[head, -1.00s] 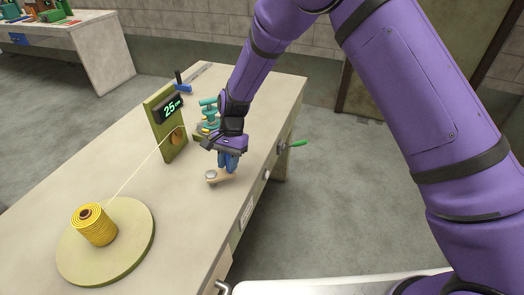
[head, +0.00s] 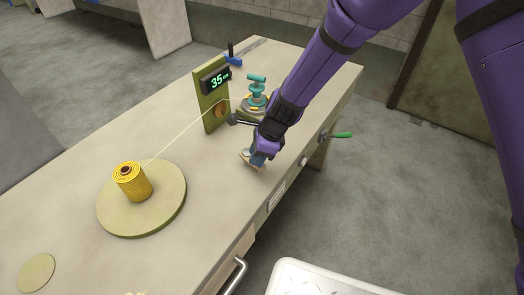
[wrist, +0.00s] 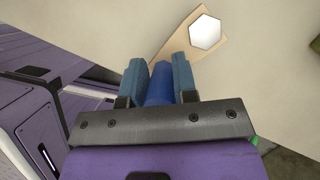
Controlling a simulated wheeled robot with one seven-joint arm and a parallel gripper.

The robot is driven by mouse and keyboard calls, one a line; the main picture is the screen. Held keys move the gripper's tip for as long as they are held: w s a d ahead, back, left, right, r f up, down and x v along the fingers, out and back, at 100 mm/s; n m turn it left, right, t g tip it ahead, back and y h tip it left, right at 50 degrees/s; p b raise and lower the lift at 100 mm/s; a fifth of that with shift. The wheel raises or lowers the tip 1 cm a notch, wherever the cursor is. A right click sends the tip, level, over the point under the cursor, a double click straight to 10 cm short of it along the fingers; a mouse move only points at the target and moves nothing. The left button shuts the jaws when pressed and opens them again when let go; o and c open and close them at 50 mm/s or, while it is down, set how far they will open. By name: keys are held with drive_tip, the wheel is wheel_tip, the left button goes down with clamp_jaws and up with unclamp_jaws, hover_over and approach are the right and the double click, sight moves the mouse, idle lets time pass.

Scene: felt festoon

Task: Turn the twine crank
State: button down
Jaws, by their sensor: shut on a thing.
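The twine crank is a pale wooden arm (wrist: 178,42) with a silver hexagonal hub (wrist: 206,33) and a blue grip (wrist: 159,86). In the head view the crank (head: 246,154) is mostly hidden by my gripper (head: 258,160), near the table's right edge. In the wrist view my gripper (wrist: 159,78) is shut around the blue grip. A yellow twine spool (head: 133,184) stands on a round green plate (head: 150,226). Its twine (head: 180,135) runs taut to an olive upright panel (head: 213,112), whose black display (head: 216,80) reads 35.
A teal device (head: 257,92) stands behind my gripper, and a blue-handled piece (head: 232,58) lies at the back. A green-handled lever (head: 340,135) juts from the table's right side. A white tray (head: 330,280) sits at the bottom. The table's left part is largely clear.

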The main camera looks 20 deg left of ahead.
drive_tip(key=m, duration=0.1)
drive_tip(key=s+a+m+t, duration=0.1)
drive_tip(key=m, duration=0.1)
drive_tip(key=a+m, duration=0.1)
drive_tip(key=shift+s+t, duration=0.3)
drive_tip(key=shift+s+a+m+t, duration=0.1)
drive_tip(key=shift+a+m+t, duration=0.25)
drive_tip(key=shift+m, duration=0.55)
drive_tip(key=shift+s+a+m+t, duration=0.1)
drive_tip(key=shift+a+m+t, duration=0.25)
drive_tip(key=shift+m, duration=0.55)
drive_tip(key=c, duration=0.9)
unclamp_jaws()
drive_tip(key=v, duration=1)
drive_tip(key=shift+d+r, duration=0.25)
drive_tip(key=shift+r, duration=0.1)
